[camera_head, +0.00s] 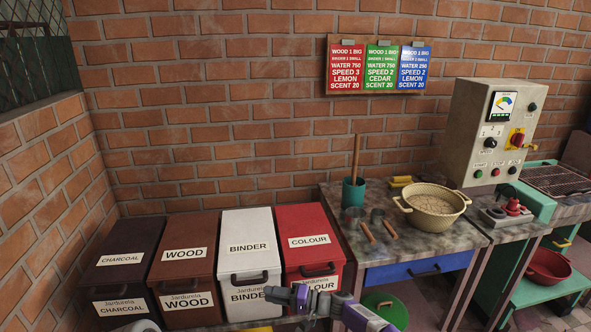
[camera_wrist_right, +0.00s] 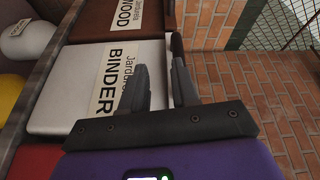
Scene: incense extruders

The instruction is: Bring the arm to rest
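My right gripper (camera_head: 268,292) reaches in from the bottom right of the head view, in front of the binder bin. In the right wrist view its two dark fingers (camera_wrist_right: 160,80) stand apart with a gap between them, and I see nothing held. The white-lidded binder bin (camera_head: 248,238) is closed; its front label is partly hidden by the gripper. It also shows beyond the fingers in the wrist view (camera_wrist_right: 70,95). A dark bar, likely its handle (camera_wrist_right: 176,45), shows near the right fingertip; I cannot tell whether they touch. My left gripper is not in view.
Closed charcoal (camera_head: 125,245), wood (camera_head: 183,236) and colour (camera_head: 305,226) bins stand in the row. A worktop (camera_head: 400,249) with a basket (camera_head: 432,206) and scoops (camera_head: 380,215) is at right. A green round lid (camera_head: 388,306) sits below it.

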